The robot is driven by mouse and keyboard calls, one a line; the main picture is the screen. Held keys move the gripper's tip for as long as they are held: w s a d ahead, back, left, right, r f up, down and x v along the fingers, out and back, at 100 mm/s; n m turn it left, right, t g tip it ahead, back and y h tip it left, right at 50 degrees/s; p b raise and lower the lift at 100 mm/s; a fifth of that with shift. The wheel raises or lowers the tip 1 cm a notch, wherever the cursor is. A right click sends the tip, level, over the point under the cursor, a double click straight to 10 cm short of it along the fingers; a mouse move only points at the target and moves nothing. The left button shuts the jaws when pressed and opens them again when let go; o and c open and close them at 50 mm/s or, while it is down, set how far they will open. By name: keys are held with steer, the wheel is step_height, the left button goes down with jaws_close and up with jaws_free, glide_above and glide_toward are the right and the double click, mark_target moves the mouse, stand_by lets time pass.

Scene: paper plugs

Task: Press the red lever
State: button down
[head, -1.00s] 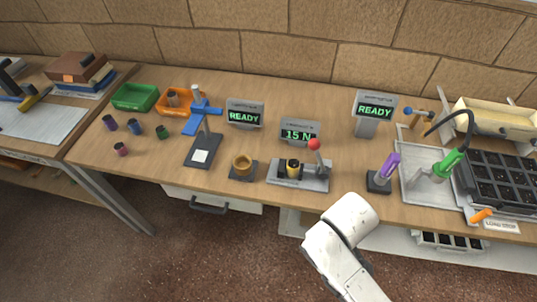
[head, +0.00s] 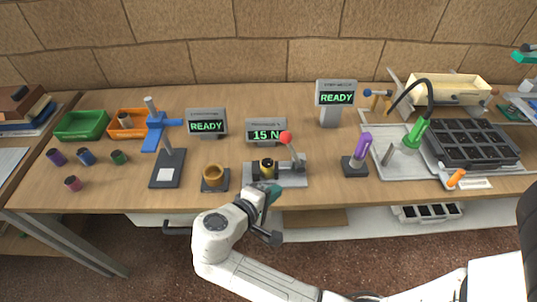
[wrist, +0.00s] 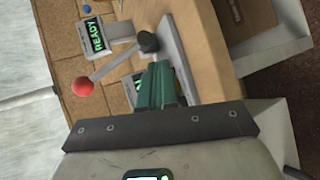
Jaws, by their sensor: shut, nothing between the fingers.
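The red lever is a pale metal arm with a red ball knob (head: 286,137), standing up and tilted on a small grey press (head: 290,180) near the table's front edge. The knob also shows in the wrist view (wrist: 82,87), with the lever arm running to a dark pivot. A black and brass cup sits in the press beside the lever. My gripper (head: 274,192) has green fingers and is shut and empty, in front of the press and below the knob in the picture. In the wrist view my gripper (wrist: 160,75) has its fingers together, apart from the knob.
A display reading 15 N (head: 266,131) stands behind the press. A brass cup (head: 213,176) on a dark base is to the left. A purple-handled tool (head: 362,150) stands in a holder to the right. Bare wood (head: 322,160) lies between press and holder.

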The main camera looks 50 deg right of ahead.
steer(key=w+a+r+n+t+h+b, duration=0.1)
steer(key=w+a+r+h+b, duration=0.1)
steer(key=w+a+r+h, duration=0.4)
steer(key=shift+w+a+r, duration=0.15)
steer(key=shift+w+a, duration=0.35)
steer(key=shift+w, duration=0.25)
steer(key=s+d+r+p, duration=0.1)
steer(key=s+d+p, duration=0.1)
steer(key=d, duration=1.1)
steer(key=shift+r+p, duration=0.3)
steer(key=shift+p, duration=0.55)
steer(key=shift+s, duration=0.1)
steer(key=shift+r, duration=0.1)
